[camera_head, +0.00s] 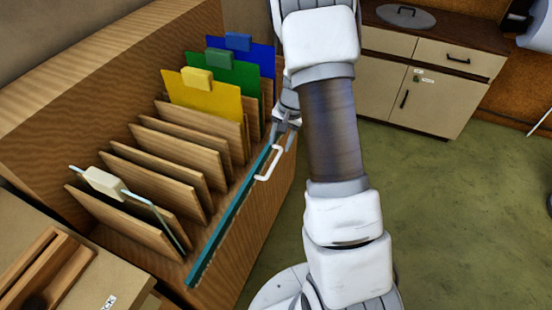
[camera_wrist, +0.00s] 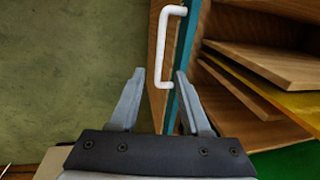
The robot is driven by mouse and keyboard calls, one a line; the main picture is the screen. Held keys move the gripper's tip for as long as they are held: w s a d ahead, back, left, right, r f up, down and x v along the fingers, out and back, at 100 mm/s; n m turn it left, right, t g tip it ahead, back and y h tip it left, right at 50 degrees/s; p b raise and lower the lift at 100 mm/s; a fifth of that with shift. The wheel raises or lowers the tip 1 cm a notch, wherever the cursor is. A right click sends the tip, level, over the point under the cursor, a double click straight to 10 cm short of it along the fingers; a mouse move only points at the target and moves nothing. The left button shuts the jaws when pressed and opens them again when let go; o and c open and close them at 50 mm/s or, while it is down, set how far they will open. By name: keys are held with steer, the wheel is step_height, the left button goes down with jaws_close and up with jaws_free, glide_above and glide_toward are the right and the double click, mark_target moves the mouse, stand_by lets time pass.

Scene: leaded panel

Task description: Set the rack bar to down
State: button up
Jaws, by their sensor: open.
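The rack bar (camera_head: 230,217) is a long teal strip along the front of the wooden rack (camera_head: 262,215). It slants from lower left to upper right in the head view, and its upper end is near my gripper. A white U-shaped handle (camera_head: 275,163) sticks out from it. In the wrist view the bar (camera_wrist: 189,30) runs at top centre, with the handle (camera_wrist: 160,45) beside it. My gripper (camera_wrist: 160,74) is open, and the lower end of the handle shows between its fingertips. I cannot tell whether they touch. In the head view my gripper (camera_head: 287,128) is partly hidden by my arm.
Yellow (camera_head: 205,97), green (camera_head: 232,72) and blue (camera_head: 262,55) tabbed sheets stand in the rack between wooden dividers. A clear sheet with a cream tab (camera_head: 104,183) stands nearer. A low cabinet (camera_head: 425,85) is at the back. The green floor (camera_head: 460,220) at right is mostly clear.

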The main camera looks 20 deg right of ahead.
mark_target(275, 161)
steer(key=f, duration=0.5)
steer(key=w+a+f+b, duration=0.1)
steer(key=f, duration=0.2)
steer(key=shift+w, duration=0.1)
steer(key=shift+c, duration=0.2)
jaws_close()
stand_by(1.0)
